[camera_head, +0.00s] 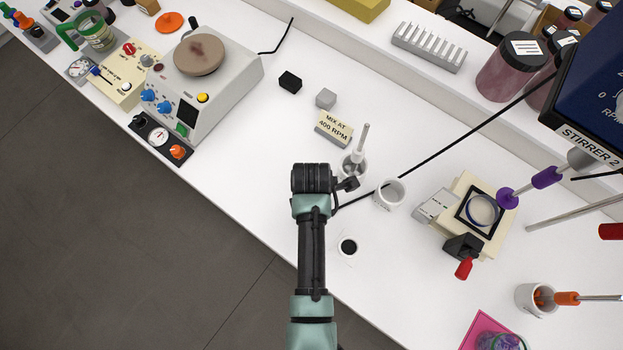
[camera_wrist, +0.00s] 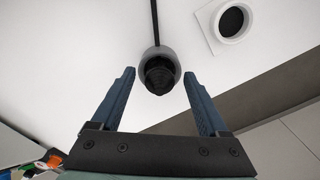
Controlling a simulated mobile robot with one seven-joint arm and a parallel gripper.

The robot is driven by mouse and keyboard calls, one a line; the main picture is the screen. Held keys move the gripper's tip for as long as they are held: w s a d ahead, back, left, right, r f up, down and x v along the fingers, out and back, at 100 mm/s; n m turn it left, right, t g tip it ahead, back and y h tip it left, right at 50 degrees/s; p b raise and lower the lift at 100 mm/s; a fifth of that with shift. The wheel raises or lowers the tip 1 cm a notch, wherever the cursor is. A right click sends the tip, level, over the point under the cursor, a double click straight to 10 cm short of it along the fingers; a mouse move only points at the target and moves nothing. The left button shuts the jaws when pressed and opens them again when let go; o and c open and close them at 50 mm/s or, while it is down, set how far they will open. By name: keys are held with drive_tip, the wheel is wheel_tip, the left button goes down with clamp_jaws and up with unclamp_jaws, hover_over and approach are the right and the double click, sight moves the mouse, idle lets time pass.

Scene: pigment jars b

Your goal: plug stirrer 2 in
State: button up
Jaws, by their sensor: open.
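Stirrer 2 carries a label (camera_head: 589,146) on its dark display unit at the right of the head view. A black cable (camera_head: 440,150) runs from that side down-left to beneath my arm. In the wrist view the cable (camera_wrist: 154,20) ends at a dark round plug (camera_wrist: 160,75) with a grey collar. My gripper (camera_wrist: 158,86) is open, its two blue fingers on either side of the plug and apart from it. My wrist hides the plug in the head view. A white-rimmed round socket (camera_head: 348,246) with a dark opening lies on the bench; it also shows in the wrist view (camera_wrist: 231,20).
A white cup (camera_head: 389,194) stands right of my wrist, beside the cable. A small cup with a pestle (camera_head: 354,160) stands just behind it. A hotplate unit (camera_head: 200,80) is at the upper left. The bench around the socket is clear, near the front edge.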

clamp_jaws()
drive_tip(key=shift+r, duration=0.1)
idle(0.3)
